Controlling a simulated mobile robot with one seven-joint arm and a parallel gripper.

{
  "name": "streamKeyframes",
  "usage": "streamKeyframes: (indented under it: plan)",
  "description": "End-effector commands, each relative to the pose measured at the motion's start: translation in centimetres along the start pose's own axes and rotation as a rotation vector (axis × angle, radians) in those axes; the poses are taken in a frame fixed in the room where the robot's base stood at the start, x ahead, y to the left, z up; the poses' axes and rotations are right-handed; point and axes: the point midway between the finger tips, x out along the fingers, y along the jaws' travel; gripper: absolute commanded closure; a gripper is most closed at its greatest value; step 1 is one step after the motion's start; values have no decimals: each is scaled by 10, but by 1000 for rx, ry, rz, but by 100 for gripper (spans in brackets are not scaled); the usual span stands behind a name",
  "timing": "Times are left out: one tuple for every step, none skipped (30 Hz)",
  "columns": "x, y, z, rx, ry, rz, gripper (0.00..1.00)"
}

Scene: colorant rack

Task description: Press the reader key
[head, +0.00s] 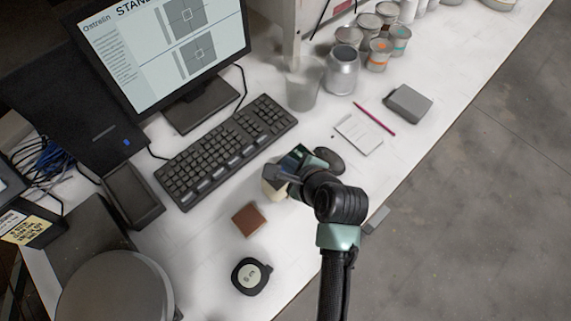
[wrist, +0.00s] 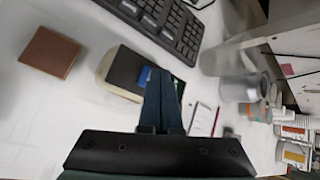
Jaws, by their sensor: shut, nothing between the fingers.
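The reader appears to be the small beige device with a dark top (wrist: 122,76), lying on the white desk; a blue patch shows on its top beside my fingers. In the head view its pale side (head: 272,188) shows at the left of my gripper (head: 284,170), which hides much of it. In the wrist view my gripper (wrist: 164,75) has its two dark fingers together, empty, with the tips over the device's right part. I cannot tell whether the tips touch it. The key itself is not clearly visible, perhaps behind the fingers.
A brown square sample (head: 248,220) lies left of the device, and a round black object (head: 251,276) is nearer the front. A keyboard (head: 225,150) is behind, a mouse (head: 328,160) to the right. Notepad (head: 358,134), cups and several cans (head: 342,70) stand farther back.

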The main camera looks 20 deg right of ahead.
Motion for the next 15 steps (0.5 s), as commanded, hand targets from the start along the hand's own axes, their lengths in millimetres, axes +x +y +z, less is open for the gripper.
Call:
streamKeyframes:
  plan:
    - [0,0,0,0,0,0,100]
    - [0,0,0,0,0,0,100]
    - [1,0,0,0,0,0,100]
    - [1,1,-1,0,0,0,100]
    - [1,1,-1,0,0,0,100]
    - [2,1,-1,0,0,0,100]
    - [2,1,-1,0,0,0,100]
    - [2,2,-1,0,0,1,100]
    - [2,2,-2,0,0,1,100]
    - [3,2,-2,0,0,1,100]
    - [3,2,-2,0,0,1,100]
    - [3,3,-2,0,0,1,100]
    - [4,3,-2,0,0,1,100]
    - [4,3,-3,0,0,1,100]
    - [4,3,-3,0,0,1,100]
